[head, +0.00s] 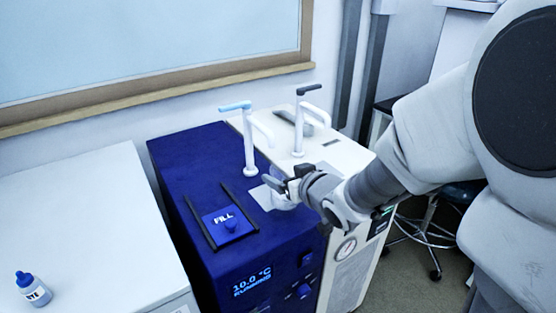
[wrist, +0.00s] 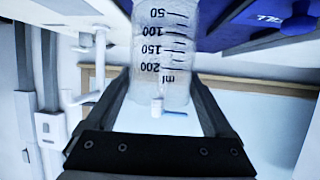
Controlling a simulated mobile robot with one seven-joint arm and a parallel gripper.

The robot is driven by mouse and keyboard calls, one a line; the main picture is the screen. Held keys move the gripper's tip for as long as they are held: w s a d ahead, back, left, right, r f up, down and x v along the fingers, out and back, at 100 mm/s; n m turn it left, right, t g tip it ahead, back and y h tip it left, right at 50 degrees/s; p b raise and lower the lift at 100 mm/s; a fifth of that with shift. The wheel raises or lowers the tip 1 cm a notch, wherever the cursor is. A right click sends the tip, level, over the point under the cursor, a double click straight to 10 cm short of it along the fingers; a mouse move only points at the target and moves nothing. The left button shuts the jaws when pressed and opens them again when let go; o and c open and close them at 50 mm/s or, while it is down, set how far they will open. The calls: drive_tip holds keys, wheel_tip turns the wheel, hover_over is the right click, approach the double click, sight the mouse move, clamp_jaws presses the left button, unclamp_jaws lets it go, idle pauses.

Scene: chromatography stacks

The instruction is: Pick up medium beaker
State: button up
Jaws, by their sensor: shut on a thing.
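The beaker (wrist: 165,45) is clear, with black ml markings that read upside down in the wrist view. It stands between my gripper's two dark fingers (wrist: 160,88), which are shut on its sides. In the head view my gripper (head: 284,188) is over the right edge of the blue unit's top. The beaker shows there only as a small pale, glassy shape (head: 287,203), mostly hidden by the gripper. It is over or beside a pale square plate (head: 263,197). I cannot tell whether the beaker touches it.
The blue unit (head: 185,160) carries a FILL panel (head: 228,223) between two dark rails and a blue-handled white tap (head: 249,145). A white unit with a black-handled tap (head: 299,125) adjoins it. A DYE bottle (head: 33,289) stands on the white bench (head: 85,220) at left.

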drive_tip(key=s+d+b, duration=0.4)
drive_tip(key=s+b, duration=0.5)
drive_tip(key=shift+s+d, duration=0.3)
idle(0.5)
